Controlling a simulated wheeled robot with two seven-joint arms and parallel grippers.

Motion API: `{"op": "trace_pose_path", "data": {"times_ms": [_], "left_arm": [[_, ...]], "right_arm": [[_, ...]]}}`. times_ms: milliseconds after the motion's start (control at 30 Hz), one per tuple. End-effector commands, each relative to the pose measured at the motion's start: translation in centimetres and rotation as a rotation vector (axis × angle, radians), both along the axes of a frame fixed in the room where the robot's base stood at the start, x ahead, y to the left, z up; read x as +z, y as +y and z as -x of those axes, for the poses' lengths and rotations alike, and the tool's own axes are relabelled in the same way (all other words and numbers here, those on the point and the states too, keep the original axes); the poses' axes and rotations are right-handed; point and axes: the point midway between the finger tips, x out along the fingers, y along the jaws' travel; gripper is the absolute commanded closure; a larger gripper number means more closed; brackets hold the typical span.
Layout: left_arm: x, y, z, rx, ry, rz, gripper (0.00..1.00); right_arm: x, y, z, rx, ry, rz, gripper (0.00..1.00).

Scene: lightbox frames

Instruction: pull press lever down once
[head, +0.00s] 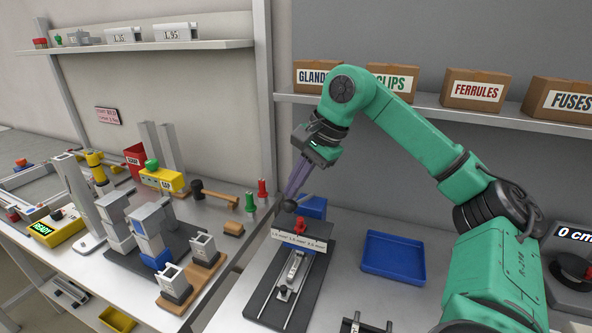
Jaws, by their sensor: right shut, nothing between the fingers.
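The press (301,240) stands on a dark base plate in the middle of the bench, with a white label strip across its front and a red part on top. The lever's shaft is not clearly visible. My left gripper is out of view.
A blue tray (394,257) lies right of the press, and a blue bin (313,207) is behind it. A shelf with labelled boxes (472,90) runs along the back.

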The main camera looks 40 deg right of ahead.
Motion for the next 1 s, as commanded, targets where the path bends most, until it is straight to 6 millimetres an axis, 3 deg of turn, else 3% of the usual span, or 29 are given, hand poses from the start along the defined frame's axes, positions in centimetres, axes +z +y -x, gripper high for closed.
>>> {"op": "trace_pose_path", "data": {"times_ms": [1000], "left_arm": [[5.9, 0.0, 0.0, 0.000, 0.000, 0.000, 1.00]], "right_arm": [[4.7, -3.7, -1.9, -0.002, 0.002, 0.001, 1.00]]}}
